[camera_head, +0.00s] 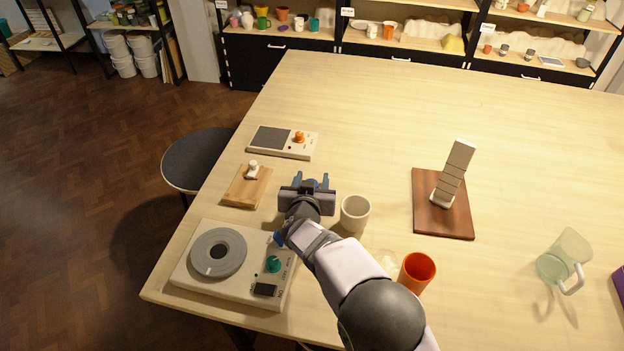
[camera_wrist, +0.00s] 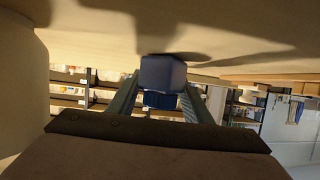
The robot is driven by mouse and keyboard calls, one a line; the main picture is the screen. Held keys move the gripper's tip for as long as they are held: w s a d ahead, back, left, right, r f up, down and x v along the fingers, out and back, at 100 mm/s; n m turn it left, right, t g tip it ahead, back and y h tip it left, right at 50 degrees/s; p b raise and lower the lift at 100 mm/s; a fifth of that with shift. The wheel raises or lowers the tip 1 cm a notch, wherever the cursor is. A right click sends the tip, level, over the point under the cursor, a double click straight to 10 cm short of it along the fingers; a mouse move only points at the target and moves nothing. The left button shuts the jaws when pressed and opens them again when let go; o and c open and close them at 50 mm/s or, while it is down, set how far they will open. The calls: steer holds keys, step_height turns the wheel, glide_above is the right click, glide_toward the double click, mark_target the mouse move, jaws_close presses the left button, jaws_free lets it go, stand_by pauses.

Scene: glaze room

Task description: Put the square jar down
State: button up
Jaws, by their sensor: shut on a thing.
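The square jar (camera_wrist: 163,74) is blue-violet with a darker blue part (camera_wrist: 162,100). In the wrist view it sits between the two fingers of my gripper (camera_wrist: 160,102), which are shut on it. The tabletop fills the top of that view, and the jar's end is at or very near it, with a shadow beside it. I cannot tell whether they touch. In the head view my gripper (camera_head: 311,183) is over the table's left part and hides most of the jar; only a little blue shows between the fingers.
A cream cup (camera_head: 355,212) stands close to the right of my gripper. A wooden block with a white knob (camera_head: 248,188) is at left. A wheel device (camera_head: 230,262) is in front, a scale-like device (camera_head: 282,141) behind. An orange cup (camera_head: 416,271) stands near my arm.

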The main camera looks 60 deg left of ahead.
steer(key=o, duration=1.3)
steer(key=shift+f, duration=0.1)
steer(key=b+v, duration=0.2)
steer(key=v, duration=1)
steer(key=shift+a, duration=0.15)
steer(key=shift+r, duration=0.25)
